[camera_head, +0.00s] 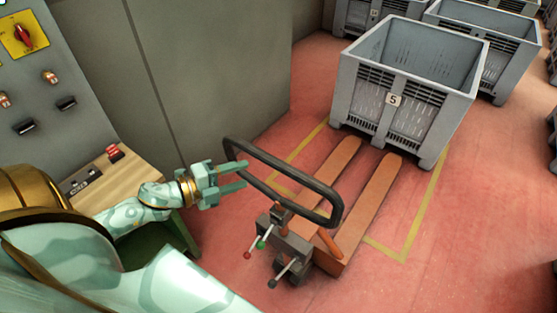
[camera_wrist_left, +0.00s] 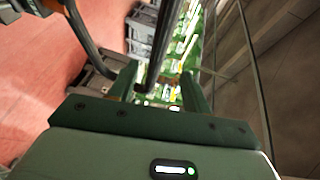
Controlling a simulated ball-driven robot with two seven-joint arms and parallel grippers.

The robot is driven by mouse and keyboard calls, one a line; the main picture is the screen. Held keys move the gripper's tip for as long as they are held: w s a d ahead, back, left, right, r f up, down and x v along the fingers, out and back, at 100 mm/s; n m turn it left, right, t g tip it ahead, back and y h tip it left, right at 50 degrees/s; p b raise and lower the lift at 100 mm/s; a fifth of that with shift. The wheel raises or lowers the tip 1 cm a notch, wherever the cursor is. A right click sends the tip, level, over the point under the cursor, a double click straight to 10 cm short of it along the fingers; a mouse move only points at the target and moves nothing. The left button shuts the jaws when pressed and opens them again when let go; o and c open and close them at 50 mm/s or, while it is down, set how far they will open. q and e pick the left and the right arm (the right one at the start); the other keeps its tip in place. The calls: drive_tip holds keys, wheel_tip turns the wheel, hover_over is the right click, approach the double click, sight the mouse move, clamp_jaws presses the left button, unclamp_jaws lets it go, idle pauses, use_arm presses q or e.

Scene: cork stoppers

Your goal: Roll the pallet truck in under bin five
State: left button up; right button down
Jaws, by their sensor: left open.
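The pallet truck has two orange forks (camera_head: 377,203) and a black loop handle (camera_head: 290,176). Its forks point at bin five (camera_head: 402,92), a grey bin with a "5" label. The fork tips are close to the bin's front lower edge; whether they are under it I cannot tell. My left gripper (camera_head: 243,174) is open at the left end of the loop handle. In the left wrist view, a dark bar of the handle (camera_wrist_left: 157,58) shows between the two spread fingers (camera_wrist_left: 161,88); contact is not clear. My right gripper is not in view.
Yellow floor lines (camera_head: 436,190) frame the bay around the forks. More grey bins (camera_head: 490,42) stand behind bin five. A grey wall (camera_head: 215,70) and a control panel (camera_head: 50,80) are at the left, with a small wooden-topped stand (camera_head: 110,165). Red floor at right is clear.

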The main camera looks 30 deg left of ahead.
sight(271, 165)
use_arm(q)
drive_tip(key=p+x, duration=0.1)
drive_tip(key=x, duration=0.9)
drive_tip(key=shift+w+f+p, duration=0.15)
drive_tip(key=shift+w+p, duration=0.15)
drive_tip(key=shift+w, duration=0.15)
drive_tip(key=shift+w+d+f, duration=0.1)
drive_tip(key=shift+w, duration=0.3)
drive_tip(key=shift+d, duration=0.1)
drive_tip(key=c, duration=0.7)
clamp_jaws()
